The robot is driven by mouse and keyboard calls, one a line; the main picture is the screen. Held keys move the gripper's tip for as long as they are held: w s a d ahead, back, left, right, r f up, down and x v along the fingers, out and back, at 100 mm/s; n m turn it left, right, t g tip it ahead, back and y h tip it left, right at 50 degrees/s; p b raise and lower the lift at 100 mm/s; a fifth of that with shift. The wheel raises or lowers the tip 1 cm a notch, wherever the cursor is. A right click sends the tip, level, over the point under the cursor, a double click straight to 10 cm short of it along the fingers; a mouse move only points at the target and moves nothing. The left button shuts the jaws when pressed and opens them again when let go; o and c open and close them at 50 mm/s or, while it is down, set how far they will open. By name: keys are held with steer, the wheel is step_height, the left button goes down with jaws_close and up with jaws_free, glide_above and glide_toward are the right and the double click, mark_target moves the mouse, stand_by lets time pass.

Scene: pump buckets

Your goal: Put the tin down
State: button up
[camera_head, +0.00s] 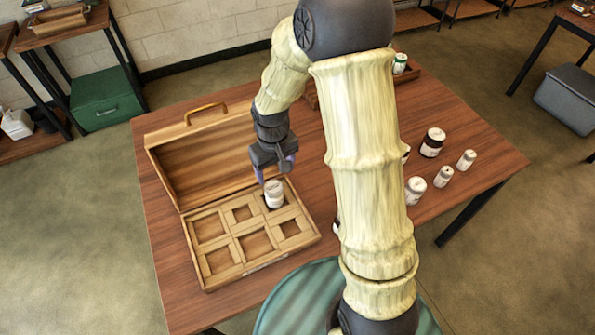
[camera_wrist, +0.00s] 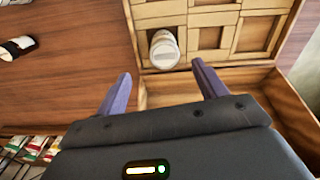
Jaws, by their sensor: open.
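A white tin (camera_head: 274,197) stands upright in the back right compartment of an open wooden box (camera_head: 238,275), close to the lid. The tin also shows in the wrist view (camera_wrist: 164,50), seen from above. My gripper (camera_head: 274,178) is just above and behind the tin, its fingers spread. In the wrist view my gripper (camera_wrist: 161,84) is open and empty, and the tin lies beyond the fingertips, apart from them. The tin's lower part is hidden by the compartment walls.
The box's other compartments look empty. Its raised lid (camera_head: 205,150) with a handle stands behind my gripper. My arm hides the table's middle.

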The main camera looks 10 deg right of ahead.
steer(key=s+d+r+m+t, duration=0.2)
steer(key=s+d+r+m, duration=0.2)
steer(key=s+d+r, duration=0.4)
steer(key=s, duration=0.3)
steer(key=shift+s+d+r, duration=0.15)
steer(key=shift+s+r, duration=0.1)
steer(key=shift+c, duration=0.2)
